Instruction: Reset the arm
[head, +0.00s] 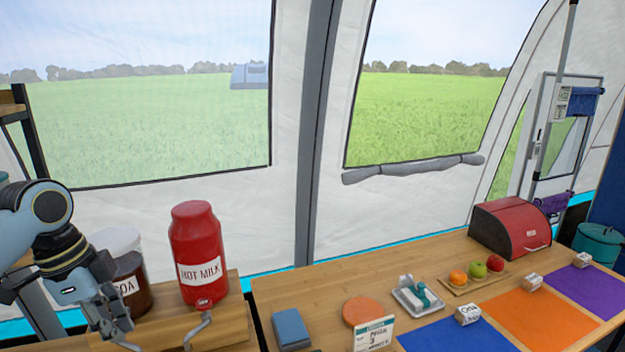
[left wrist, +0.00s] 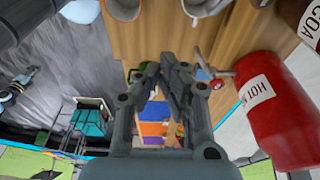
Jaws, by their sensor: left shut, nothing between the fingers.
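My left arm comes in at the left edge of the head view, and its gripper (head: 108,318) points down in front of the cocoa jar. In the left wrist view the gripper (left wrist: 165,78) shows its two fingers brought together with nothing held between them. The red hot milk dispenser (head: 199,255) stands upright just right of the gripper; it also shows at the right of the left wrist view (left wrist: 275,108). The cocoa jar (head: 126,268) is partly hidden behind the arm.
Two cups (left wrist: 205,6) show at the top of the left wrist view.

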